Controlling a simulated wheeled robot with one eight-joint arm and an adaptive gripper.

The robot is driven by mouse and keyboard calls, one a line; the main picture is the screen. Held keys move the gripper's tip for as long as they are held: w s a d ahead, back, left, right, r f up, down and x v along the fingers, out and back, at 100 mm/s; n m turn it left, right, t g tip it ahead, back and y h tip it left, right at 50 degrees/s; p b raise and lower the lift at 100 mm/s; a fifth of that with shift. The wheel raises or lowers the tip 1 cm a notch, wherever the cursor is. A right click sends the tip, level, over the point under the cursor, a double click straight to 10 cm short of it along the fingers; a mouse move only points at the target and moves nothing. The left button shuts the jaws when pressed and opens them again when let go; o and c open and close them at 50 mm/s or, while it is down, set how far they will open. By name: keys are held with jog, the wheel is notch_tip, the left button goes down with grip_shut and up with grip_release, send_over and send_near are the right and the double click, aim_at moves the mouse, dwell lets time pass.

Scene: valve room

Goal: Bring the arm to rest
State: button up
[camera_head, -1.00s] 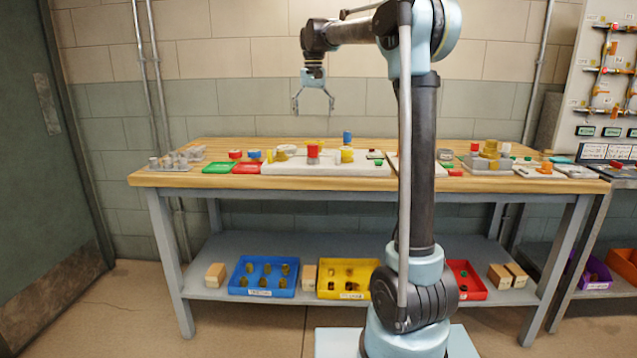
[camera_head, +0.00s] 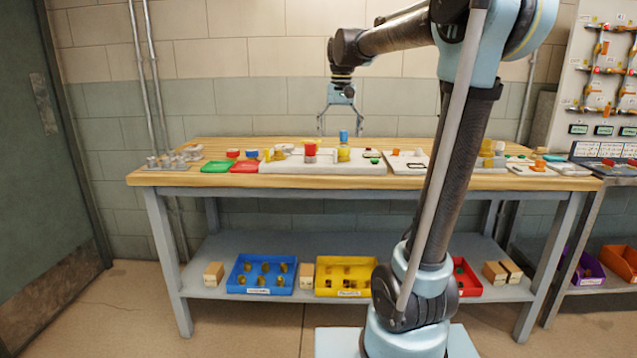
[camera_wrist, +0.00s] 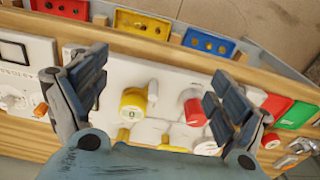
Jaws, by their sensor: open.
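My gripper (camera_head: 341,128) hangs open and empty, pointing down, over the back of the wooden bench (camera_head: 165,179). In the wrist view its spread fingers (camera_wrist: 152,82) frame the white board (camera_wrist: 165,85) below. A yellow cylinder (camera_wrist: 133,103) shows between them and a red cylinder (camera_wrist: 195,112) lies partly beside the right finger. My arm leans to the right and hides part of the bench.
Red (camera_head: 247,167) and green (camera_head: 217,167) trays lie left on the bench. Blue (camera_head: 262,288), yellow (camera_head: 340,290) and red (camera_head: 466,278) bins sit on the lower shelf. A panel (camera_head: 603,85) stands at right.

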jog(key=s+d+f, duration=0.4)
jog(key=s+f, duration=0.5)
jog(key=s+d+f+t, duration=0.1)
jog(key=s+d+f, duration=0.3)
jog(key=s+f, duration=0.6)
jog(key=s+d+f, duration=0.4)
jog(key=s+f, duration=0.5)
jog(key=s, duration=0.1)
jog(key=shift+d+f+t, duration=0.15)
jog(key=shift+f+t, duration=0.05)
jog(key=shift+t, duration=0.1)
